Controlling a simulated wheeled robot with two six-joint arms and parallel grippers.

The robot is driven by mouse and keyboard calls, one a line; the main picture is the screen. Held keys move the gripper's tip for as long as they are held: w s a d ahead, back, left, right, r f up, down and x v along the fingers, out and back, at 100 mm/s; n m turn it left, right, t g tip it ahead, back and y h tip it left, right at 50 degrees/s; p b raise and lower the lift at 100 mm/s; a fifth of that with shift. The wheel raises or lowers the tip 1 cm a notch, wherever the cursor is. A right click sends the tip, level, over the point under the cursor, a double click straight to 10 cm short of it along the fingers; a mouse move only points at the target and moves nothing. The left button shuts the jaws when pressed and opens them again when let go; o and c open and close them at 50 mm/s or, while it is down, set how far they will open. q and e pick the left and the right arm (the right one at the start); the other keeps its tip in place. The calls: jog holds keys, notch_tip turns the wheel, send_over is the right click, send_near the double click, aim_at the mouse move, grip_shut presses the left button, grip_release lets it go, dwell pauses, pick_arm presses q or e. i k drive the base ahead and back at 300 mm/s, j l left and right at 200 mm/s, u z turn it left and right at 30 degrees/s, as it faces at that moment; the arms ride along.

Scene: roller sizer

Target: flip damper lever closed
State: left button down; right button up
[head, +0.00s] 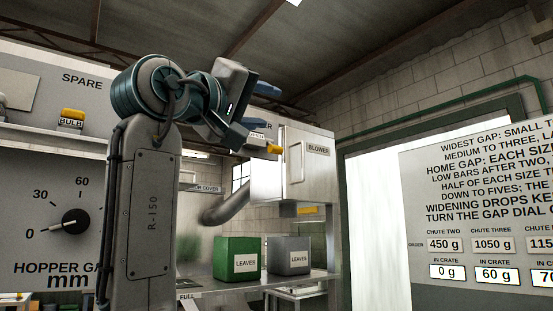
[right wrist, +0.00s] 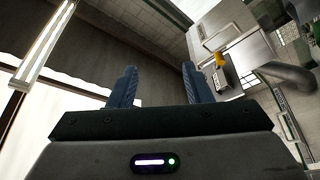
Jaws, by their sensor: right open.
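The damper lever shows as a yellow grip (head: 274,149) on the left side of the pale blower box (head: 307,165). A label above it is mostly hidden by my gripper. The grip also shows in the right wrist view (right wrist: 220,60), right of my fingers. My right gripper (head: 268,107) is open with nothing between its blue fingers. In the head view it appears just above the yellow grip; in the wrist view they look apart. The lever's pivot and full arm are hard to make out. My left gripper is out of view.
Under the blower, a green bin (head: 238,259) and a grey bin (head: 289,257), both labelled LEAVES, stand on a metal shelf. A grey duct (head: 226,205) bends behind. A hopper dial (head: 75,222) is at left, a sign board (head: 480,215) at right.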

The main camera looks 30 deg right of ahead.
aim_at(278, 150)
jog(key=i+l, duration=0.65)
jog(key=i, duration=0.3)
